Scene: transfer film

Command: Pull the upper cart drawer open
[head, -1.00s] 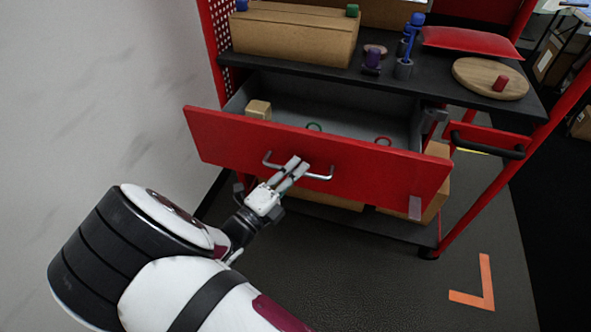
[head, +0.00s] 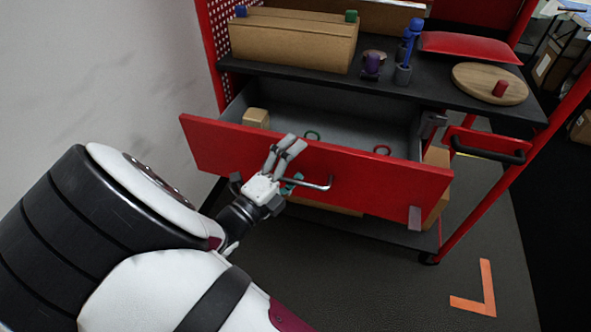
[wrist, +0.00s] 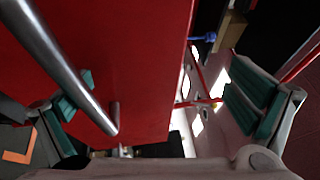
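The upper cart drawer (head: 350,175) has a red front and stands pulled out, with its grey inside showing from above. A silver bar handle (head: 318,185) is on its front; its left part is hidden behind my gripper. My gripper (head: 293,144) is at the drawer front, left of the handle's middle, with its fingertips near the front's top edge. In the wrist view the two teal-padded fingers of my gripper (wrist: 160,105) are spread wide. The handle bar (wrist: 62,68) crosses in front of the left finger, and the red drawer front (wrist: 140,70) shows between the fingers.
In the drawer lie a tan block (head: 256,117), a green ring (head: 312,135) and a red ring (head: 382,150). The black cart top (head: 440,88) holds a cardboard box (head: 295,42), a wooden disc (head: 475,85) and a red cushion (head: 470,46). A grey wall (head: 90,80) is at the left.

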